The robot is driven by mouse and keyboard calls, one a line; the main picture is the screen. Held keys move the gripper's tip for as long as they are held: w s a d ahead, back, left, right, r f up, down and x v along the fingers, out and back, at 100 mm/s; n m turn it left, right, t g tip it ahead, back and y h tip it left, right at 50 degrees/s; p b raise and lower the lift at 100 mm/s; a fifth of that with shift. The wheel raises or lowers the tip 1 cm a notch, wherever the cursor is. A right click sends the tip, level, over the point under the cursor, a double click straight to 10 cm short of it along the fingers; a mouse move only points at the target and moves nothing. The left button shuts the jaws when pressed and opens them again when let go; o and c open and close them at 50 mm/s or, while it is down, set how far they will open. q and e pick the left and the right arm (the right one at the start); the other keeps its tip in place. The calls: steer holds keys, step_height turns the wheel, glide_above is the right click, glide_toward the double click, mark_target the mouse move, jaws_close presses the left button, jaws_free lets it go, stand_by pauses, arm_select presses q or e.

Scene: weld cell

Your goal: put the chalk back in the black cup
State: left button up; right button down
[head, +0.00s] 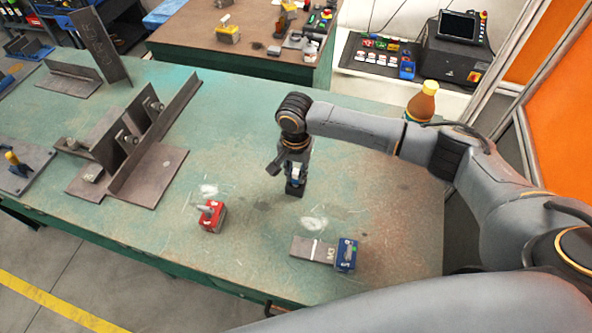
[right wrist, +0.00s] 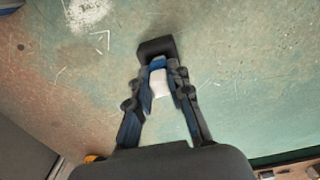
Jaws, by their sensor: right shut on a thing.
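My right gripper (head: 296,174) points down over the green workbench (head: 350,205), near its middle. In the right wrist view its blue-padded fingers (right wrist: 160,88) are shut on a white piece of chalk (right wrist: 159,83). The small black cup (head: 295,189) stands on the bench directly under the fingertips. It also shows in the right wrist view (right wrist: 156,47), just beyond the fingertips. The chalk's far end meets the cup's near edge in that view; I cannot tell whether it is inside the cup. My left gripper is not in view.
A red block-like tool (head: 212,216) lies left of the cup. A grey plate (head: 312,249) and a blue box (head: 346,255) lie in front. Steel angle pieces (head: 150,172) fill the bench's left side. A brown bottle (head: 422,103) stands behind my right arm. Bench around the cup is clear.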

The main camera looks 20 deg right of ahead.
steer(key=shift+f, duration=0.5)
steer(key=shift+f, duration=0.3)
stand_by(0.4)
steer(key=c, duration=1.2)
jaws_free()
steer(key=shift+o, duration=0.2)
steer(key=shift+r, duration=0.1)
step_height(320, 180, up, 12)
steer(key=shift+f, duration=0.1)
steer(key=shift+s+f, duration=0.1)
